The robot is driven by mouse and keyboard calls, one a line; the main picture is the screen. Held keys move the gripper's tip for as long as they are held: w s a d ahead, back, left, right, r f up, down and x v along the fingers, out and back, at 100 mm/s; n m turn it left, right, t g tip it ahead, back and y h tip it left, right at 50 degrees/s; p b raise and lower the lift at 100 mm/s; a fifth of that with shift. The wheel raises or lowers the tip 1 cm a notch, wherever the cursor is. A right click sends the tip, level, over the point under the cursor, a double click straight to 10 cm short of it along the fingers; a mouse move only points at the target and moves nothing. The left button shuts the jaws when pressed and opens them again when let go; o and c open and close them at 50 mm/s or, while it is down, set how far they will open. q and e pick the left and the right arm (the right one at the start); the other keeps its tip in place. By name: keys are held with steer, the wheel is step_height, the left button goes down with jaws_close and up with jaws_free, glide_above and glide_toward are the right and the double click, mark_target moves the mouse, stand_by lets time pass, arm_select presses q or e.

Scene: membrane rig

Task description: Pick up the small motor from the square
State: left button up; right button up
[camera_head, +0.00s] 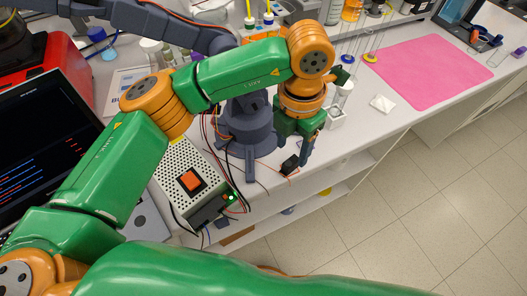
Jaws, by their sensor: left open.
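My left gripper (297,160) points down over the front edge of the bench, below the orange wrist joint. Its jaws are open. A small black block (290,165) with a thin orange wire sits low between or just behind the fingers; it looks like the small motor. Whether the fingers touch it I cannot tell. The square under it is not clearly visible, as the gripper and wires cover that area. My right gripper is not in view.
A perforated power supply (180,158) with an orange switch and loose wires stands left of the gripper. A dark grey stand (247,130) rises just behind. A pink mat (425,72) lies at the right, with a white square piece (382,103) nearby. The bench's front edge is close.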

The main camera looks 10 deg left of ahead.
mark_target(292, 161)
arm_select(q)
steer(key=shift+w+a+f, duration=0.1)
steer(key=shift+w+a, duration=0.05)
steer(key=shift+a, duration=0.3)
steer(key=shift+y, duration=0.3)
steer(key=f+p, duration=0.1)
steer(key=d+f+p, duration=0.1)
steer(key=f+p, duration=0.1)
steer(key=f, duration=0.1)
steer(key=shift+w+d, duration=0.15)
steer(key=shift+d, duration=0.2)
step_height(292, 161, down, 3)
steer(key=shift+r, duration=0.2)
steer(key=shift+a+f, duration=0.1)
steer(key=shift+a, duration=0.2)
steer(key=shift+d, duration=0.15)
jaws_close()
